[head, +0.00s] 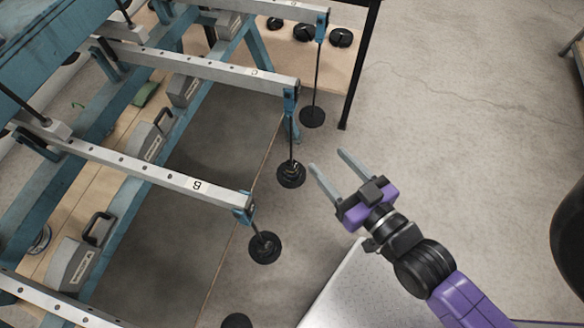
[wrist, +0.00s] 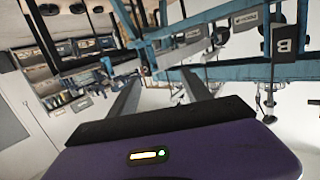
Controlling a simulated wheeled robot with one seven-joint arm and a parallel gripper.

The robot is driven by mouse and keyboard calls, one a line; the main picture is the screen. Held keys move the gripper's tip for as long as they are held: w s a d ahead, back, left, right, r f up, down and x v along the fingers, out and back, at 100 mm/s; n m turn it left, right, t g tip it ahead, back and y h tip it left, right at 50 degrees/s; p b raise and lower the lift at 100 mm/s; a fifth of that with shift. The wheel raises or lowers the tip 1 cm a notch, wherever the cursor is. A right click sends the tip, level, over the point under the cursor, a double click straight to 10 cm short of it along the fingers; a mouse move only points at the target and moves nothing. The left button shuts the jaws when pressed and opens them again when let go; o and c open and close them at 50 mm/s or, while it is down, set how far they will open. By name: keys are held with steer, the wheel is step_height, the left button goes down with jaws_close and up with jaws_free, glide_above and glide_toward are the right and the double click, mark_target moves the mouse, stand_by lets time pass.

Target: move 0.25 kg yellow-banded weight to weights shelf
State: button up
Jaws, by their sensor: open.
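My gripper (head: 327,160) is open and empty, with its two grey fingers pointing up and left toward the hanging weights. Its fingers also show in the wrist view (wrist: 160,80), with nothing between them. Just left of the fingertips, a dark stack of weights (head: 291,175) hangs on a rod from the middle lever. A faint yellowish tint shows on top of this stack, but I cannot tell for sure that it is the yellow band. A wooden shelf (head: 348,66) at the top holds several black weights (head: 303,32); I cannot tell if it is the weights shelf.
Grey lever beams (head: 190,68) on blue frames fill the left side. Other dark weights hang from the near lever (head: 264,248) and the far lever (head: 312,117). A black post (head: 361,65) stands at the shelf's corner.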

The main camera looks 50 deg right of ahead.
steer(key=w+d+f+g+b, duration=0.2)
steer(key=w+d+f, duration=0.1)
steer(key=d+f, duration=0.6)
steer(key=w+d+f+g+b, duration=0.15)
steer(key=w+d+f, duration=0.35)
steer(key=f, duration=0.5)
steer(key=w+d+f+g+b, duration=0.1)
steer(key=w+d+f+g, duration=0.1)
steer(key=d+f, duration=0.75)
steer(key=n+y, duration=0.8)
steer(key=y, duration=0.1)
glide_toward(297, 167)
steer(key=w+r, duration=0.1)
steer(key=w, duration=0.1)
steer(key=shift+t, duration=0.25)
steer(key=b+x, duration=0.2)
steer(key=x, duration=0.1)
steer(key=s+f+b+x, duration=0.1)
steer(key=b+x, duration=0.4)
steer(key=x, duration=0.1)
steer(key=shift+a+f, duration=0.15)
steer(key=shift+f, duration=0.4)
steer(key=shift+b+x, duration=0.8)
steer(key=shift+r, duration=0.1)
steer(key=shift+c, duration=0.5)
